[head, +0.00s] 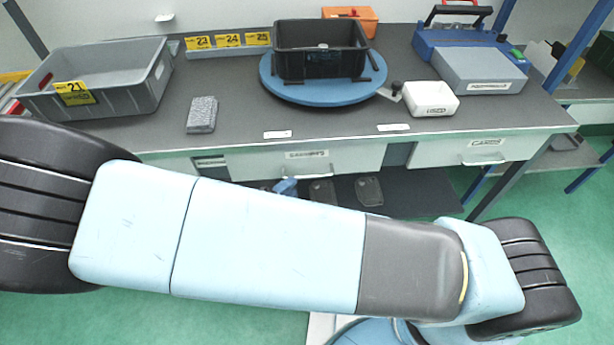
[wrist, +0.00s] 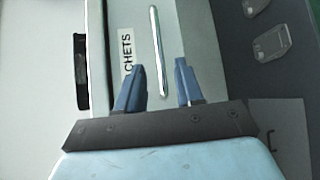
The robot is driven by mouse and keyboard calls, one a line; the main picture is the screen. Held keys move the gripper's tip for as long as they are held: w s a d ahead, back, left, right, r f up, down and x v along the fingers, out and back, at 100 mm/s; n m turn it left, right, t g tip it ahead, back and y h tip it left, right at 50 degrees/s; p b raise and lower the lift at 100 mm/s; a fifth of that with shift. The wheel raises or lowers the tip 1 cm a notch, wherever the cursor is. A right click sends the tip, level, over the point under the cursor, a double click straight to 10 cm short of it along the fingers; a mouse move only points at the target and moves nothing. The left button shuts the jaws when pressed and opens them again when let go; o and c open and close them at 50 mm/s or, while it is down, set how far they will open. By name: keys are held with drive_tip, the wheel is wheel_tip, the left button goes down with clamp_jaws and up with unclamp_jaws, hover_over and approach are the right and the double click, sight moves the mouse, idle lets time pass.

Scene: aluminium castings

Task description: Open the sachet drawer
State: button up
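The sachet drawer (head: 350,158) is a pale front under the grey bench top, with a label (head: 307,154) on it. It looks shut in the head view. In the wrist view the drawer front (wrist: 128,20) carries a label whose visible part reads "CHETS" (wrist: 127,52). A slim bar handle (wrist: 156,30) runs beside the label. My gripper (wrist: 160,66) is open, its two blue fingers on either side of the handle's near end. I see gaps between handle and fingers; depth is hard to tell. In the head view my arm hides most of the gripper.
Another drawer (head: 455,152) is at the right. On the bench stand a grey crate (head: 110,108), a black crate on a blue turntable (head: 318,92), a white box (head: 431,98), a grey block (head: 202,114) and a blue machine (head: 470,60). A dark lower shelf (head: 405,195) lies below.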

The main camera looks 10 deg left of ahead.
sight(306, 176)
drive_tip(key=x, duration=0.7)
drive_tip(key=shift+w+d, duration=0.15)
drive_tip(key=shift+w, duration=0.05)
drive_tip(key=shift+c, duration=0.2)
drive_tip(key=c, duration=0.6)
clamp_jaws()
drive_tip(key=shift+s, duration=0.1)
